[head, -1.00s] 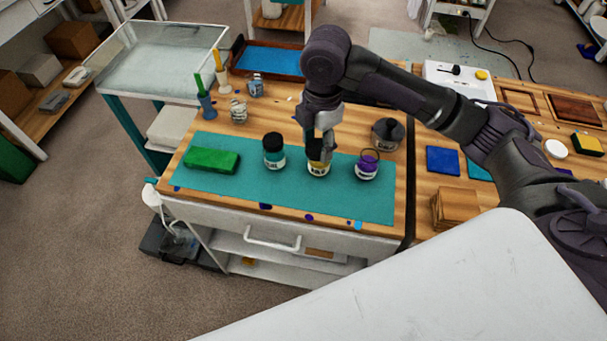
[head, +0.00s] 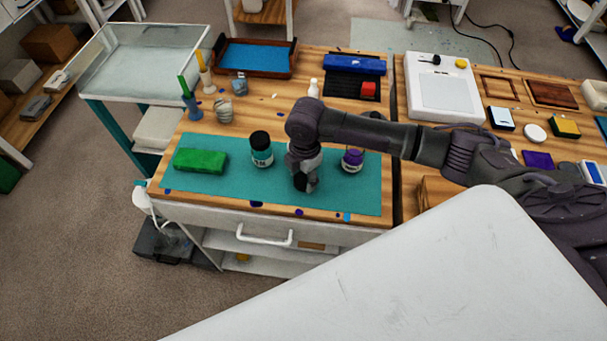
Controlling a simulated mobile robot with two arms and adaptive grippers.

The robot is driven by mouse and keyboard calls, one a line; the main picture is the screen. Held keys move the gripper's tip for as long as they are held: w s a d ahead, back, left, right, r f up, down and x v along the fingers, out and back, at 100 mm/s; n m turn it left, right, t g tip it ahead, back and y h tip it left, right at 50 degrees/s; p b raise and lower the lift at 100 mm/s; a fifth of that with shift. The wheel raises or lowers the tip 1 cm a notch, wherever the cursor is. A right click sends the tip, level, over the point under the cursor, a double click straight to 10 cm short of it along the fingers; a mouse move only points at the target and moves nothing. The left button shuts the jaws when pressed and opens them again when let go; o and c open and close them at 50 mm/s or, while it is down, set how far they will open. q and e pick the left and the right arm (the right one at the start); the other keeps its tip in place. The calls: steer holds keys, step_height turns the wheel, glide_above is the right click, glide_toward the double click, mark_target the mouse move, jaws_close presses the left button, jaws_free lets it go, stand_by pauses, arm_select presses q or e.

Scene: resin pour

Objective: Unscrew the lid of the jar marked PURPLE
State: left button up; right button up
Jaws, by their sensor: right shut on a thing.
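The jar with a purple label (head: 352,158) stands on the teal mat (head: 230,199), right of my right gripper. My right gripper (head: 303,185) points down over the middle of the mat, between the purple jar and a dark-lidded jar (head: 261,150). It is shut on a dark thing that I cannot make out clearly. It hides most of the middle jar's place. My left gripper is not in view.
A green block (head: 200,160) lies at the mat's left. A blue-lined tray (head: 255,57) and a blue object (head: 354,65) are at the back. A glass-walled cart (head: 140,62) stands at the left. The mat's front left is mostly clear.

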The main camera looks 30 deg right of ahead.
mark_target(304, 179)
steer(key=o, duration=1.3)
steer(key=shift+f, duration=0.1)
step_height(304, 179, up, 12)
steer(key=shift+d+r+b, duration=0.15)
steer(key=shift+b, duration=0.5)
